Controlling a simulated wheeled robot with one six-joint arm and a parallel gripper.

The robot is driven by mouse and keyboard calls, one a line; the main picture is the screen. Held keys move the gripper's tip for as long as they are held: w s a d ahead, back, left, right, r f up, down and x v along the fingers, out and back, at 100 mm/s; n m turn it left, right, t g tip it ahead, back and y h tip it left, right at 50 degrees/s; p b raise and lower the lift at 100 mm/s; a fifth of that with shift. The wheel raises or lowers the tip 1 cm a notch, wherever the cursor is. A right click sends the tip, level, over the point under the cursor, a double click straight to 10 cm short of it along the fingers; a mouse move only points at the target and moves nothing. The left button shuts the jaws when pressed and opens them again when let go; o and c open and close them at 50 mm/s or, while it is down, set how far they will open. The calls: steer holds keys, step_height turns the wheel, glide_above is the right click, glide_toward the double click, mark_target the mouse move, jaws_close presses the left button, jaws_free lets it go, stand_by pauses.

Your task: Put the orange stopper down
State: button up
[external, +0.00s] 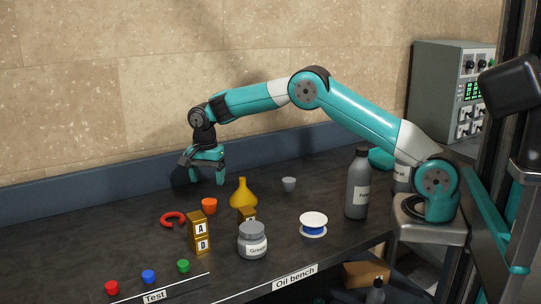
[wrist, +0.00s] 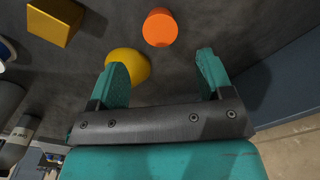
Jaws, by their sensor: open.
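The orange stopper (external: 209,206) stands on the dark bench top, left of the yellow funnel-shaped piece (external: 242,195). In the wrist view the orange stopper (wrist: 160,27) lies beyond my fingertips, apart from them. My gripper (external: 206,181) is open and empty, hanging above the bench near the back, behind the stopper. In the wrist view my gripper (wrist: 162,64) shows its two teal fingers spread with nothing between them but part of the yellow piece (wrist: 128,65) near the left finger.
A red ring (external: 172,219) and stacked lettered blocks (external: 199,233) stand near the stopper. A grease jar (external: 252,241), a spool (external: 313,224), a small grey cup (external: 289,183) and a dark bottle (external: 358,185) are further right. The bench's back left is clear.

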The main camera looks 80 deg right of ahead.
steer(key=s+a+r+n+y, duration=0.1)
steer(key=s+a+r+n, duration=1.15)
steer(key=s+a, duration=0.2)
steer(key=s+a+n+y, duration=0.1)
steer(key=s+n, duration=0.3)
steer(key=s, duration=0.5)
steer(key=s+a+n+y, duration=0.1)
steer(key=s+a+n, duration=0.3)
steer(key=s, duration=0.6)
steer(key=s+a+n+y, duration=0.1)
steer(key=s+n, duration=0.3)
steer(key=s, duration=0.5)
steer(key=shift+s+a+f+n, duration=0.15)
steer(key=shift+s+a+n, duration=0.15)
steer(key=shift+a, duration=0.45)
